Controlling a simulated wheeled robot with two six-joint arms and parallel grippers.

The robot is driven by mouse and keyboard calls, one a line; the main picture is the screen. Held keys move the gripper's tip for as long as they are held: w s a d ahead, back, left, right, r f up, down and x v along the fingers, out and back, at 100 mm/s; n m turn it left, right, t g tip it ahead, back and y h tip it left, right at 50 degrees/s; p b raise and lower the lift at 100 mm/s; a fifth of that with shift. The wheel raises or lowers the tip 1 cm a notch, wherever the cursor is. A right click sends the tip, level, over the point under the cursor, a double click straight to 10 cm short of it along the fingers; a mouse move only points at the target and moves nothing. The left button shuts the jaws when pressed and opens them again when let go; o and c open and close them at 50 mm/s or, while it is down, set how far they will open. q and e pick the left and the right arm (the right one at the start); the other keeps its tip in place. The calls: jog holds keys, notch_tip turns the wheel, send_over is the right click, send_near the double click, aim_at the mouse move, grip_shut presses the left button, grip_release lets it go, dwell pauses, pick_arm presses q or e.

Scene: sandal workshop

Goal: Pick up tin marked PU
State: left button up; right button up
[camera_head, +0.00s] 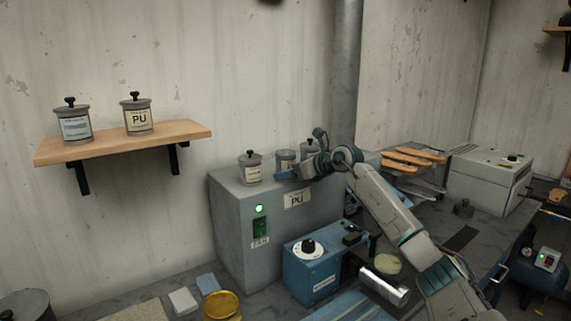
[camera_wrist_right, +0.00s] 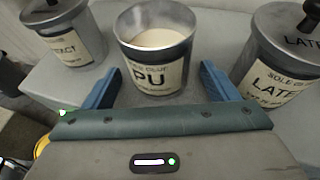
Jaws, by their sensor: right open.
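An open grey metal tin marked PU (camera_wrist_right: 150,78), lidless with pale contents, stands upright on a grey cabinet. It also shows in the head view (camera_head: 286,156), partly hidden by my right gripper (camera_head: 291,172). In the right wrist view my right gripper (camera_wrist_right: 160,72) is open, its blue fingers on either side of the tin's front. A second tin marked PU (camera_head: 138,118), lidded, stands on the wooden shelf. My left gripper is not in view.
Lidded tins flank the PU tin: one ending in "TACT" (camera_wrist_right: 68,42) on the left and a LATEX tin (camera_wrist_right: 275,52) on the right. The cabinet (camera_head: 230,215) bears a PU sign. A blue machine (camera_head: 310,270) stands before it. Another lidded tin (camera_head: 73,122) is on the shelf (camera_head: 165,135).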

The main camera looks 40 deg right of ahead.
jog(key=c, duration=1.2)
jog(key=shift+c, duration=0.7)
jog(key=shift+r, duration=0.25)
